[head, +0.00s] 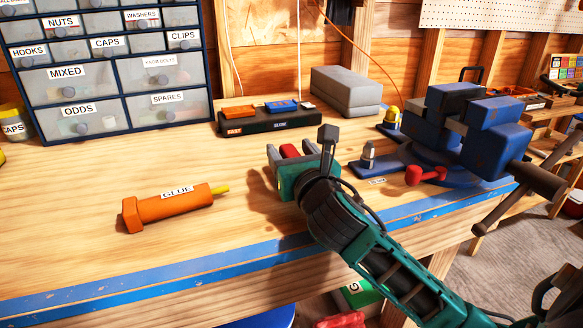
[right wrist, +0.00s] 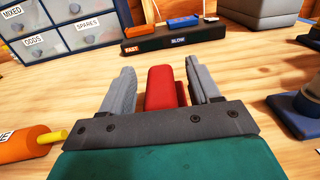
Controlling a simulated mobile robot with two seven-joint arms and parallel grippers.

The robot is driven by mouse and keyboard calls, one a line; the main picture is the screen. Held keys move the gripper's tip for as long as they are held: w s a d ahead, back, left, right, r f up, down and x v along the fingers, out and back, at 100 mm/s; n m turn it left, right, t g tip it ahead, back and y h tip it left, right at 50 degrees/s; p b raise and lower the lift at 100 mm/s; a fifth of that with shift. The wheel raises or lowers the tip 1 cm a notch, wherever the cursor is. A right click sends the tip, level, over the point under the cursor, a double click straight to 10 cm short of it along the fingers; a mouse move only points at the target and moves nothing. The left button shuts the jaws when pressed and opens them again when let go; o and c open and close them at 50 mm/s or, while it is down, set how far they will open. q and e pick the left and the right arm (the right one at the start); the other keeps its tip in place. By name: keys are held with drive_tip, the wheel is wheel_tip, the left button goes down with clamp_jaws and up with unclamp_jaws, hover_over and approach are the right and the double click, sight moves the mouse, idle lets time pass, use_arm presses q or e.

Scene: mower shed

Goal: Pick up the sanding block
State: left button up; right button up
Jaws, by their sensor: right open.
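A red block, which I take as the sanding block (right wrist: 166,88), lies on the wooden bench between the two grey fingers of my right gripper (right wrist: 160,66). In the head view only a little of the red block (head: 290,151) shows, because the right gripper (head: 302,148) hides most of it. The fingers stand on either side of the block, with a visible gap on the left; on the right the finger is close, and I cannot tell if it touches. The right gripper is open. My left gripper is in neither view.
An orange glue tube (head: 170,207) lies to the left. A black charger-like box (head: 268,121) and a grey block (head: 346,92) stand behind. A drawer cabinet (head: 108,70) is at the back left, a blue vise (head: 470,130) to the right. Blue edging (head: 200,264) marks the bench front.

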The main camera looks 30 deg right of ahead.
drive_tip(key=c, duration=1.1)
